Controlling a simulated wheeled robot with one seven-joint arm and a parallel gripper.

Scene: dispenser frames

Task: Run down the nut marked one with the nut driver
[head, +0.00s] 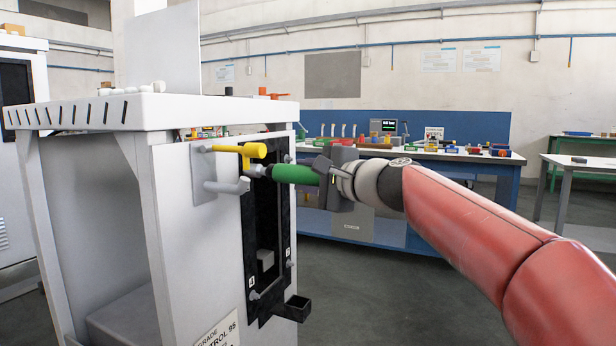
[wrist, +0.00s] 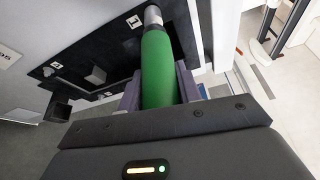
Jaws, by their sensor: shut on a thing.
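My gripper (head: 322,176) is shut on the green handle of the nut driver (head: 292,174). The driver is held roughly level, its metal end pointing left at the upper part of a black panel (head: 248,225) on the cabinet. In the wrist view the green handle (wrist: 158,65) lies between my fingers, and its metal socket (wrist: 153,15) is beside the label marked one (wrist: 133,21). The nut marked one is not visible; the socket end covers that spot. I cannot tell whether the socket is seated on it.
A yellow-handled tool (head: 254,150) sits on the cabinet's side bracket, close to the driver. A grey peg (head: 228,187) sticks out below it. A black tray (head: 297,308) juts from the panel's foot. A blue workbench (head: 450,208) stands behind. Open floor lies at the right.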

